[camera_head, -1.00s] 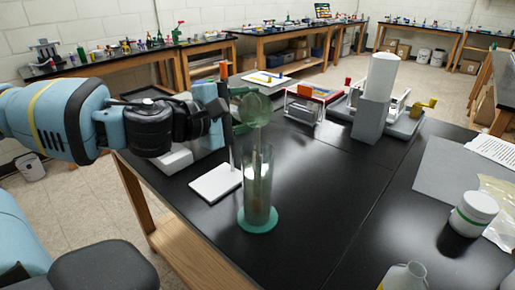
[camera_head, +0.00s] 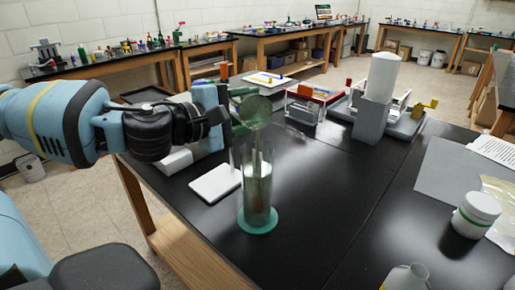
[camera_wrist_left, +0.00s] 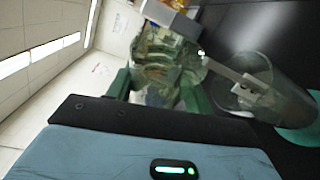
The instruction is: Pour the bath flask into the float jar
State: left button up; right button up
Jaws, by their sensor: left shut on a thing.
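The bath flask (camera_head: 255,112), a round greenish clear glass, is held by my left gripper (camera_head: 242,106) above the float jar. It is tilted, with its neck pointing down toward the jar's mouth. In the left wrist view the flask (camera_wrist_left: 160,62) sits between the two green fingers (camera_wrist_left: 158,92). The float jar (camera_head: 262,205) is a tall clear cylinder standing upright on a green round base on the black table. A slim brownish thing shows inside it. I cannot tell whether liquid is flowing. My right gripper is out of view.
A white flat plate (camera_head: 216,183) lies left of the jar. A grey stand with a white cylinder (camera_head: 382,80) is at the back right. A white lidded tub (camera_head: 474,215) and a bottle (camera_head: 407,277) are at the right front.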

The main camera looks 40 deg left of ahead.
pick_arm(q)
jog(key=shift+f+m+b, duration=0.2)
jog(key=shift+m+b, duration=0.1)
jog(key=shift+m, duration=0.1)
dwell(0.5)
jog(key=shift+s+d+r+m+t+b, duration=0.1)
jog(key=shift+r+m+t+b, duration=0.15)
jog(key=shift+m, duration=0.25)
jog(key=shift+s+d+r+m+t+b, duration=0.1)
jog(key=shift+m+t+b, duration=0.15)
jog(key=shift+m, duration=0.25)
dwell(0.8)
